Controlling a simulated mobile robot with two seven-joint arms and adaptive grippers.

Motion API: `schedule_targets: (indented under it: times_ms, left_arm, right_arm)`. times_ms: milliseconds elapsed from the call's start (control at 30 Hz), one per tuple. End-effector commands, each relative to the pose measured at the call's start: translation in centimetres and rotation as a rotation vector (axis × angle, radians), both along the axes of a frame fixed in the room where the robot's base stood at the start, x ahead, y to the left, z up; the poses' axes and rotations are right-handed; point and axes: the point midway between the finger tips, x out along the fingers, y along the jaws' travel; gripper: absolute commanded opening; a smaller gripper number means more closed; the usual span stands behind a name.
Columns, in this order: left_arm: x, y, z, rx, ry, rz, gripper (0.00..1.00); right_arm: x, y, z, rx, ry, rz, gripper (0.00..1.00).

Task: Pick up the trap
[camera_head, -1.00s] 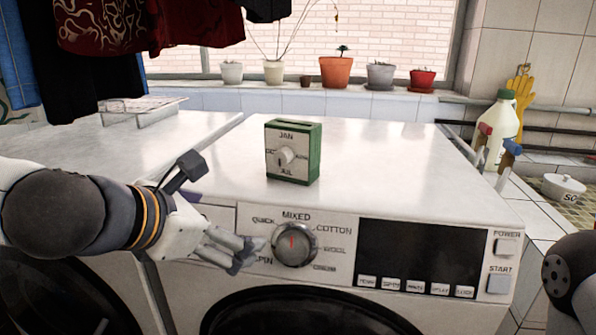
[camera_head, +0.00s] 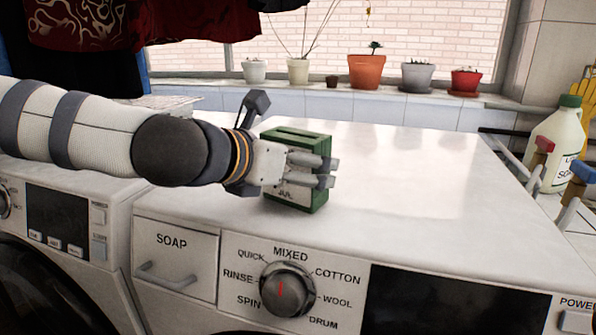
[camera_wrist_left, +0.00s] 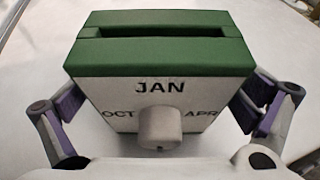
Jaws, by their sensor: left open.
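The trap appears to be the green box with a white dial face (camera_head: 315,203), upright on top of the washing machine. In the left wrist view the box (camera_wrist_left: 160,57) shows a slot in its green top and a round knob below the word JAN. My left gripper (camera_head: 322,173) is in front of the box and covers much of its face. In the left wrist view my left gripper (camera_wrist_left: 163,100) is open, with one finger on each side of the box. A narrow gap shows on the right; contact on the left is unclear. My right gripper is out of view.
The white machine top (camera_head: 420,180) is clear to the right of the box. A control knob (camera_head: 287,290) is on the front panel below. A soap bottle (camera_head: 556,140) stands at the right. Several potted plants line the windowsill (camera_head: 310,93) behind.

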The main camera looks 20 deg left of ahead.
Motion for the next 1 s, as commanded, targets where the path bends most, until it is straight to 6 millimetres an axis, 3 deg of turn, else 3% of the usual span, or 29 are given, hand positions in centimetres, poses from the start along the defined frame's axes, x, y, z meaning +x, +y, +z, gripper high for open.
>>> schedule_targets:
  times_ms: [233, 467, 767, 867, 1000]
  left_arm:
    - [0.4, -0.2, 0.1, -0.001, -0.005, 0.0, 1.0]
    - [0.4, -0.1, 0.1, 0.001, -0.004, -0.001, 0.52]
    - [0.4, -0.1, 0.3, 0.001, -0.005, 0.0, 0.51]
    - [0.3, -0.2, 1.4, 0.002, -0.01, -0.001, 0.51]
    - [-0.3, 0.1, 5.1, -0.001, -0.025, 0.001, 0.51]
  right_arm:
    - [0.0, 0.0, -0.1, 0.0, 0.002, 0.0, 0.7]
    - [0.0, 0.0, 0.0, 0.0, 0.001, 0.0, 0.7]
    - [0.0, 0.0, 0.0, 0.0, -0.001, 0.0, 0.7]
    - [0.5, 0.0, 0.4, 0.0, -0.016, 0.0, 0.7]
    - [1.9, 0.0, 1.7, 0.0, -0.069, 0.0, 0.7]
